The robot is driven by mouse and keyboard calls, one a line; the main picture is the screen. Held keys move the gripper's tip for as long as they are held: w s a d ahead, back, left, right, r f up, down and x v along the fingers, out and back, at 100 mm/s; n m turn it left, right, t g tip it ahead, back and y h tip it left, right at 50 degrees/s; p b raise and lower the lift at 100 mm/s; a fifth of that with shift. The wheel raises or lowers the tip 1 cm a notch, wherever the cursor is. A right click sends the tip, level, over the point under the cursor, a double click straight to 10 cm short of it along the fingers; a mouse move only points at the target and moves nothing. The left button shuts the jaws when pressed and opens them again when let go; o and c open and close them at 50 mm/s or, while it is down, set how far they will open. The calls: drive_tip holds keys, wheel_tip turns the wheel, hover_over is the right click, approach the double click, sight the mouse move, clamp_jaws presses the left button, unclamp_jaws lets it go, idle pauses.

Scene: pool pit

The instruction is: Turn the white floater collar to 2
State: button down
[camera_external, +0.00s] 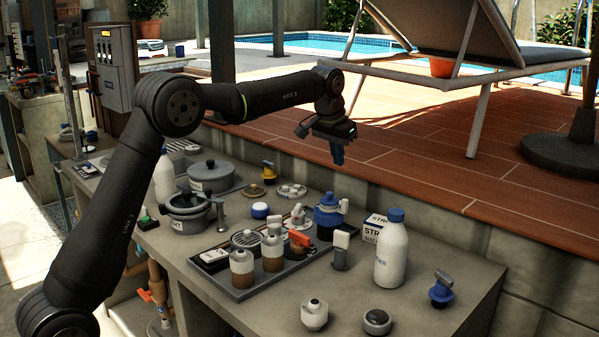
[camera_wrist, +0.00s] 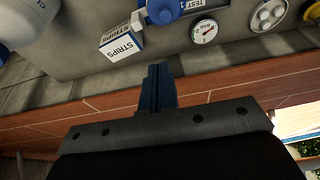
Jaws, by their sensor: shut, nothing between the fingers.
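My gripper (camera_external: 337,152) is raised above the back edge of the counter, fingers pointing down, shut and empty. Its closed blue fingers also show in the wrist view (camera_wrist: 157,88), over the counter's back edge and the red-brown decking. A small white rounded body with a knob-like top (camera_external: 315,314) stands at the counter's front edge in the external view and looks like the white floater. It is well below my gripper and apart from it. Its collar markings are too small to read, so I cannot tell its setting. It does not show in the wrist view.
A white bottle with a blue cap (camera_external: 391,250) and a STRIPS box (camera_external: 376,229) stand at the right. A blue lidded pot (camera_external: 327,217) and brown-and-white bottles (camera_external: 242,269) are near the tray (camera_external: 240,292).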

drive_tip(key=d+f+n, duration=0.1)
drive_tip(key=d+f, duration=0.2)
drive_tip(key=f, duration=0.7)
drive_tip(key=shift+s+d+f+n, duration=0.15)
drive_tip(key=shift+s+f+n, duration=0.15)
drive_tip(key=shift+s, duration=0.1)
idle(0.5)
